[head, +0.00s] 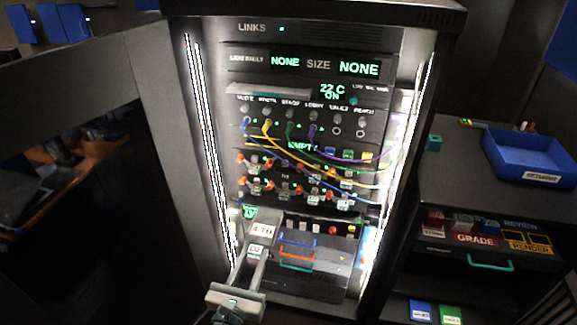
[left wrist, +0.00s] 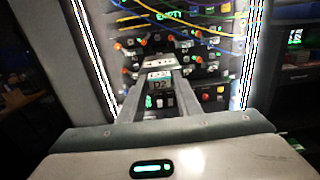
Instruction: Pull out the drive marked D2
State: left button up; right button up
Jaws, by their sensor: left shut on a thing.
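The drive marked D2 (head: 262,230) is a grey unit with a "4 TB" label on top, low on the left of the lit rack. It sticks out in front of the rack face; how much is still inside is hidden. Its D2 label also shows in the left wrist view (left wrist: 159,84), between the two fingers. My left gripper (head: 256,256) comes from below and is shut on the front end of the drive. My right gripper is not in view.
The rack (head: 300,70) has bright light strips on both sides. Blue, yellow, green and purple cables hang above the drive, near orange-knobbed rows. Coloured handles (head: 297,255) lie just right of it. A shelf with a blue bin (head: 528,158) stands at right.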

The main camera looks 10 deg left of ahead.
aim_at(266, 221)
pick_arm(q)
jog(key=shift+w, duration=0.55)
jog(key=w, duration=0.4)
jog(key=shift+w+p, duration=0.1)
jog(key=shift+p, duration=0.3)
jog(key=shift+w, duration=3.95)
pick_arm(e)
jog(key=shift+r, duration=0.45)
